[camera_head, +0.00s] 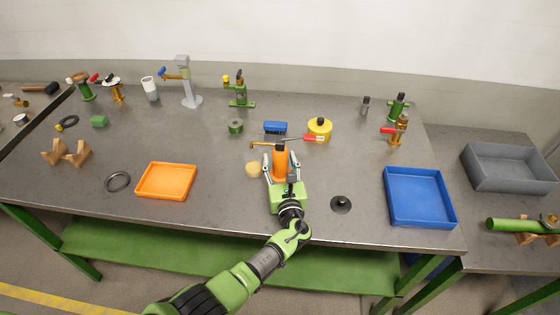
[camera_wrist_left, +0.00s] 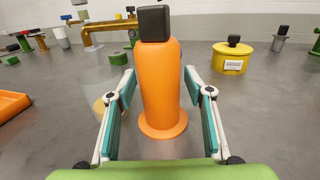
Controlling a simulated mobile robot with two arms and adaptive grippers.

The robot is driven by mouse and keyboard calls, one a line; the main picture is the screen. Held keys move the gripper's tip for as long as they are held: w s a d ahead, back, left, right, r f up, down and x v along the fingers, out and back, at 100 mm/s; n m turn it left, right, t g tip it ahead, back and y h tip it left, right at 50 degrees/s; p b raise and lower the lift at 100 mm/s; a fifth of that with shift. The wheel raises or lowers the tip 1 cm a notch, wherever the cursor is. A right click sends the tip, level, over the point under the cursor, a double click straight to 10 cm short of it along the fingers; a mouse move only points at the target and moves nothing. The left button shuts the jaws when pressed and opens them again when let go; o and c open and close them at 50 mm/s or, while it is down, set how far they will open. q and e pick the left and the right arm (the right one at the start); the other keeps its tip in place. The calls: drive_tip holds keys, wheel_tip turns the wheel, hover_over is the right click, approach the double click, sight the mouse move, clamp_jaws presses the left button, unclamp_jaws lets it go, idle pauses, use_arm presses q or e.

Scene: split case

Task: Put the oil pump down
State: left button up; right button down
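The oil pump appears to be the orange upright body with a black cap (camera_head: 280,160); a brass spout reaches left from its top. In the left wrist view the orange body (camera_wrist_left: 160,90) stands upright, its round foot seemingly on the table. My left gripper (camera_head: 280,168) is around the orange body from the near side. Its two fingers (camera_wrist_left: 160,80) lie either side with narrow gaps visible, so it looks open. The gripper hides the pump's lower part in the head view. My right gripper is not in view.
A pale yellow round thing (camera_head: 252,169) is close left of the pump. Behind are a blue block (camera_head: 275,127) and a yellow can (camera_head: 320,127). A black disc-like part (camera_head: 341,204) lies right. An orange tray (camera_head: 166,195) and blue tray (camera_head: 454,218) flank the free tabletop.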

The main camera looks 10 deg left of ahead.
use_arm(q)
drive_tip(key=shift+r, duration=0.2)
drive_tip(key=v, duration=1.1)
drive_tip(key=shift+f+b, duration=0.2)
drive_tip(key=shift+b, duration=0.1)
drive_tip(key=shift+s+d+r, duration=0.15)
drive_tip(key=shift+s, duration=0.35)
